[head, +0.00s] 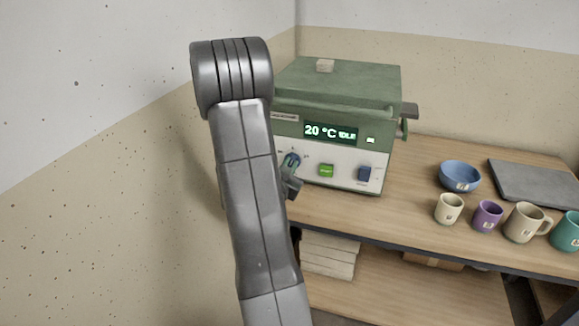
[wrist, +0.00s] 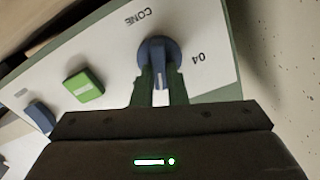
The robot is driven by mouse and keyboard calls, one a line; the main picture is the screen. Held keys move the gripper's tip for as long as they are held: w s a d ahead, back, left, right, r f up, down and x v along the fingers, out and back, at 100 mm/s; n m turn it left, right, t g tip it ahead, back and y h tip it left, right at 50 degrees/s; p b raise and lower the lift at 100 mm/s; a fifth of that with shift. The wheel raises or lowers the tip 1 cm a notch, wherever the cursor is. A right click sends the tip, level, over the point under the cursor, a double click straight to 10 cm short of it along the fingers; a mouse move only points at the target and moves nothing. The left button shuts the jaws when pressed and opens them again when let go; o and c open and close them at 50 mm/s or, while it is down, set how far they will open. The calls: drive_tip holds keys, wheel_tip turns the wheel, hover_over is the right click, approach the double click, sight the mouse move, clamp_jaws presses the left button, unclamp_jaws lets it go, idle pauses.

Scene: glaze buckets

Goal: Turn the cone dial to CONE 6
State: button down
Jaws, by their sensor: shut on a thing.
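The kiln controller is a green box (head: 340,85) on the bench with a pale front panel (head: 335,172). Its blue cone dial (head: 291,160) is at the panel's left, and it also shows in the wrist view (wrist: 158,52). The word CONE and the mark 04 appear upside down beside it there. A pale line on the knob runs toward my gripper; the mark it points at is hidden. My gripper (wrist: 160,85) is shut on the dial, one green finger on each side. In the head view my arm hides part of the gripper.
A green button (head: 326,171) and a blue switch (head: 364,175) sit right of the dial. The display (head: 330,132) reads 20 °C IDLE. A blue bowl (head: 460,175), several mugs and a dark slab (head: 535,182) stand right on the bench (head: 415,205). A wall is close at left.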

drive_tip(key=shift+a+n+b, duration=0.1)
drive_tip(key=shift+n+b, duration=0.35)
drive_tip(key=shift+n, duration=1.65)
drive_tip(key=c, duration=1.4)
unclamp_jaws()
drive_tip(key=shift+c, duration=0.2)
drive_tip(key=v, duration=1.3)
drive_tip(key=shift+s+b, duration=0.35)
drive_tip(key=shift+w+a, duration=0.1)
drive_tip(key=shift+w, duration=0.05)
